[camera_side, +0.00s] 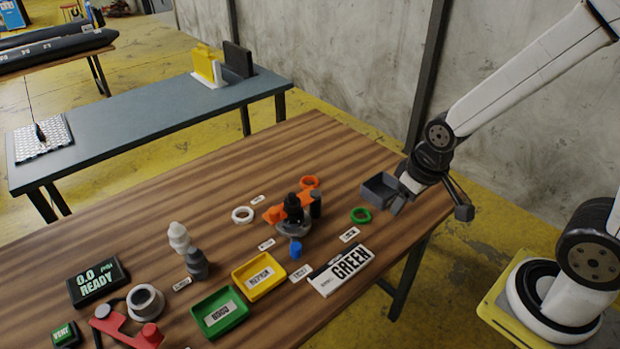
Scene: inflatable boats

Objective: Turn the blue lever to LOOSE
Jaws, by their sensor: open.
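A small blue lever or knob (296,249) stands at the front of a dark round fixture (293,227) in the middle of the wooden table. The fixture carries an orange handle (280,212) and black upright parts. Small white labels lie around it, one (301,273) just in front of the blue part; their words are too small to read. My gripper (391,196) is open at the table's right edge, to the right of the fixture and well apart from the lever.
A green ring (361,215), white ring (242,215) and orange ring (309,182) lie around the fixture. A yellow tray (280,285), green tray (238,320) and GREEN sign (340,270) stand in front. Grey and white nozzles (196,263) stand left.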

